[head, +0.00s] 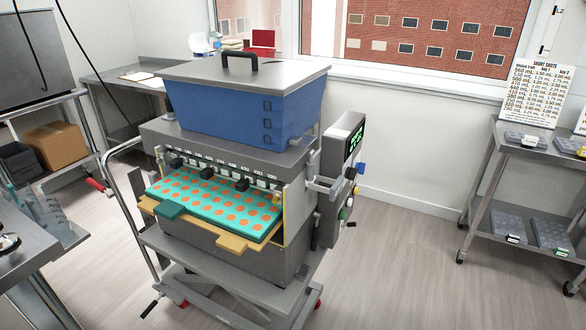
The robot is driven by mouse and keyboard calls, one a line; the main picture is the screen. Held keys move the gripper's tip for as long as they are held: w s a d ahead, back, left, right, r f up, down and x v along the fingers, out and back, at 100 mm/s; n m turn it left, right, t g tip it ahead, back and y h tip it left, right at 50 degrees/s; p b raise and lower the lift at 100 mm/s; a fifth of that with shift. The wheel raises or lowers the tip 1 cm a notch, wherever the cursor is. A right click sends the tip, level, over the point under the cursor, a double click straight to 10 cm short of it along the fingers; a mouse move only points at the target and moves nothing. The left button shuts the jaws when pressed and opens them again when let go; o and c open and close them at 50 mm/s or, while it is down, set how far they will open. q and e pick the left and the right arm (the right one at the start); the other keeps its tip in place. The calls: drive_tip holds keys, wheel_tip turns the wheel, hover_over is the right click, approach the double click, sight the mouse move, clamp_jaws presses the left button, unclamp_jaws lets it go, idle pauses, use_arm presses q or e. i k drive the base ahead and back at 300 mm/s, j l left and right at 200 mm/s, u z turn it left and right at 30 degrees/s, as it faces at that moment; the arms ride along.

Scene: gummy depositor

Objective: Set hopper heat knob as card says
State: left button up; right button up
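The blue hopper (238,105) with a grey lid and a black handle sits on top of the grey depositor (225,148). A control box (333,150) with a lit green display (356,138) is on the depositor's right side. Below the display are a blue part (361,169), a white round part (349,201) and a green one (342,214). Which of these is the heat knob, and its setting, I cannot tell. A large printed card (536,92) stands on the right-hand rack; its rows of figures are too small to read surely. Neither gripper is in view.
A teal mould tray (188,205) with orange cavities lies in the depositor. The depositor stands on a wheeled lift cart (215,292). A steel rack (540,150) with trays is at the right. Floor (410,265) between them is clear. A grey table is at the left edge.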

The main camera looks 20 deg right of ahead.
sight(350, 173)
drive_tip(key=i+l+u, duration=0.15)
drive_tip(key=l+u, duration=0.3)
drive_tip(key=l, duration=0.35)
drive_tip(key=i+l+u, duration=0.1)
drive_tip(key=l+u, duration=0.35)
drive_tip(key=l, duration=0.35)
drive_tip(key=k+l+u, duration=0.1)
drive_tip(key=l+u, duration=0.35)
drive_tip(key=l, duration=0.3)
